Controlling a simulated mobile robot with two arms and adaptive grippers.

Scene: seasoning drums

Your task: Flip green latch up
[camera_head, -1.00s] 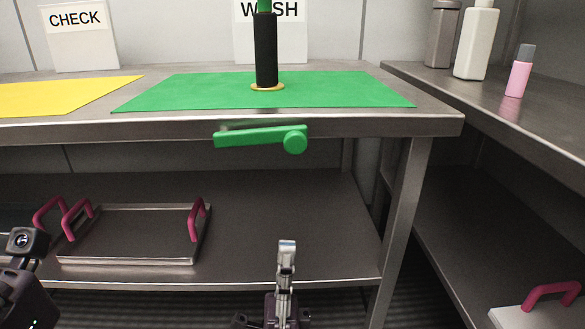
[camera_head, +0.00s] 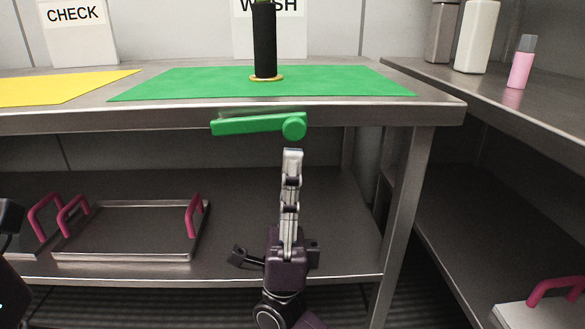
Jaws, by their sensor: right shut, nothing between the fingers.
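The green latch (camera_head: 258,125) is on the front edge of the steel table. Its round pivot is at the right end, and its arm points left, nearly level and dipping slightly at the left end. My right gripper (camera_head: 292,153) is shut and empty, pointing up. In the picture its tips are just below the pivot end of the latch, with a small gap between them. Part of my left arm shows at the left edge, but its fingers are out of view.
A green mat (camera_head: 330,84) with a black cylinder (camera_head: 264,40) lies on the table (camera_head: 440,107) above the latch. A yellow mat (camera_head: 50,88) lies left of it. A tray with pink handles (camera_head: 125,257) sits on the lower shelf. A side counter (camera_head: 500,97) with bottles stands at right.

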